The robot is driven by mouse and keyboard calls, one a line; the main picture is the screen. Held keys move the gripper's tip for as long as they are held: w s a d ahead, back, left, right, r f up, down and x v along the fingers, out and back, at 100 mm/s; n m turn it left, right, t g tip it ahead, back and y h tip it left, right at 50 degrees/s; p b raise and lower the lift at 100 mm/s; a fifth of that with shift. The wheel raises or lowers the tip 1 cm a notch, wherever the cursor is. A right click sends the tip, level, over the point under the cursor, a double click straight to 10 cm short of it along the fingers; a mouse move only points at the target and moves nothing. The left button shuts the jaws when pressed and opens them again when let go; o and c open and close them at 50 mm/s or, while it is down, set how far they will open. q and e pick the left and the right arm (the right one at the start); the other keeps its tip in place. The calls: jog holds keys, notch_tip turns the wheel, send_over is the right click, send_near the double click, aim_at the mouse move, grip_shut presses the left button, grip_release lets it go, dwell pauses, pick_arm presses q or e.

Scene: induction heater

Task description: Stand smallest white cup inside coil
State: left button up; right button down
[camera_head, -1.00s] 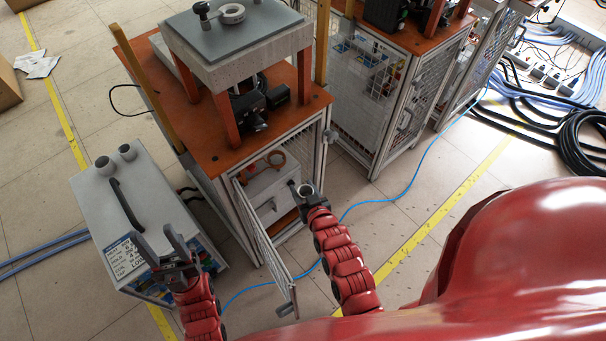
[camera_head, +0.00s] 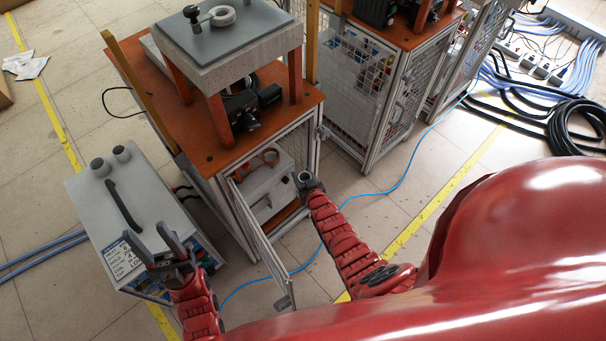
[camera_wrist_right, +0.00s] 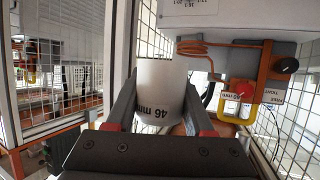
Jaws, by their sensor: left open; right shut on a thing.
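My right gripper (camera_wrist_right: 160,105) is shut on a white cup (camera_wrist_right: 161,92) marked 46 mm, held between its two dark fingers. In the head view this gripper (camera_head: 306,182) is at the open front of the orange-topped cabinet, with the cup's round rim showing. The copper coil (camera_head: 268,157) is inside the cabinet, on a grey box, to the left of the gripper. In the right wrist view copper tubing (camera_wrist_right: 205,47) is up and right of the cup, apart from it. My left gripper (camera_head: 160,238) is open and empty over the grey unit's front edge.
The cabinet's mesh door (camera_head: 258,240) stands open, left of my right arm. Two other white cups (camera_head: 111,160) stand on the grey unit (camera_head: 85,190). A cabinet post (camera_wrist_right: 118,50) is close left of the held cup. A blue cable (camera_head: 405,185) crosses the floor.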

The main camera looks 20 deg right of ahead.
jog(key=shift+w, duration=0.3)
jog(key=w+a+b, duration=0.2)
jog(key=w+b, duration=0.2)
jog(key=w, duration=0.1)
jog(key=w+a+b, duration=0.2)
jog(key=w+b, duration=0.1)
jog(key=w, duration=0.3)
jog(key=w+a+b, duration=0.2)
jog(key=w+b, duration=0.2)
jog(key=w, duration=0.1)
jog(key=shift+w+a+f+b, duration=0.25)
jog(key=shift+a+b, duration=0.1)
jog(key=shift+a, duration=0.05)
jog(key=shift+w+a+r+b, duration=0.15)
jog(key=shift+w+b, duration=0.2)
jog(key=shift+w, duration=0.05)
jog(key=shift+w+a+r+b, duration=0.1)
jog(key=shift+w+a+b, duration=0.05)
jog(key=shift+w+b, duration=0.2)
jog(key=shift+s, duration=0.15)
jog(key=shift+p, duration=0.3)
jog(key=shift+f, duration=0.2)
dwell(0.4)
jog(key=shift+f+b, duration=0.4)
jog(key=shift+b, duration=0.2)
